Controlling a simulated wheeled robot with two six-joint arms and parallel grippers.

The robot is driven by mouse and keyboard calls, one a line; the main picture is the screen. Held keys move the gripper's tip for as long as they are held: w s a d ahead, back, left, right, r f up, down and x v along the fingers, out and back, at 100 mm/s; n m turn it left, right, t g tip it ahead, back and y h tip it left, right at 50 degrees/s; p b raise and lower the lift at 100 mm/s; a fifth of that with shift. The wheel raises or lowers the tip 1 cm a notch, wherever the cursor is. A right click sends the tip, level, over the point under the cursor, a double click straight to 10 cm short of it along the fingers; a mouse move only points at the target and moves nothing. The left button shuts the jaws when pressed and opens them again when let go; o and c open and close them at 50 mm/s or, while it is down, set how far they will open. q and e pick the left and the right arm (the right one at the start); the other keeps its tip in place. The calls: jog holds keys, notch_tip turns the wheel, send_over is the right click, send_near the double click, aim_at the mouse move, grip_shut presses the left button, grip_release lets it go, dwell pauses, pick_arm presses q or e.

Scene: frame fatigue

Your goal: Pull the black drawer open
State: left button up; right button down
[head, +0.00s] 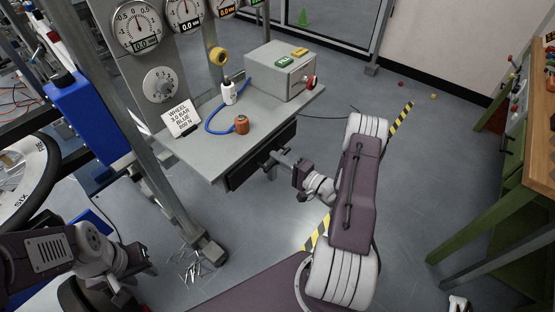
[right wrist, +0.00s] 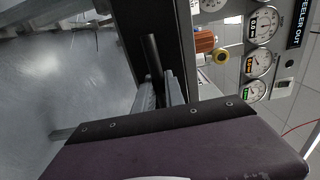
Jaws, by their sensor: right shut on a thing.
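The black drawer (head: 248,170) sits under the front edge of the grey bench top, its front close below that edge. In the right wrist view its dark front (right wrist: 133,35) runs up beside a dark bar handle (right wrist: 150,55). My right gripper (head: 277,155) is at the drawer front, shut on the handle; its fingers (right wrist: 159,90) lie either side of the bar in the right wrist view. My left gripper (head: 138,268) is low at the left, away from the drawer; its fingertips are too small and dark to tell their opening.
On the bench top (head: 215,150) are a grey box (head: 280,75), a white bottle (head: 229,93), a blue hose (head: 214,122), an orange-brown fitting (head: 241,124) and a sign card (head: 181,119). A metal post (head: 150,140) stands left.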

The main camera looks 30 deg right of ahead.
dwell(0.7)
jog(key=v, duration=1.8)
jog(key=shift+s+b, duration=0.15)
jog(key=shift+b, duration=0.15)
jog(key=c, duration=1.4)
grip_release()
jog(key=v, duration=0.9)
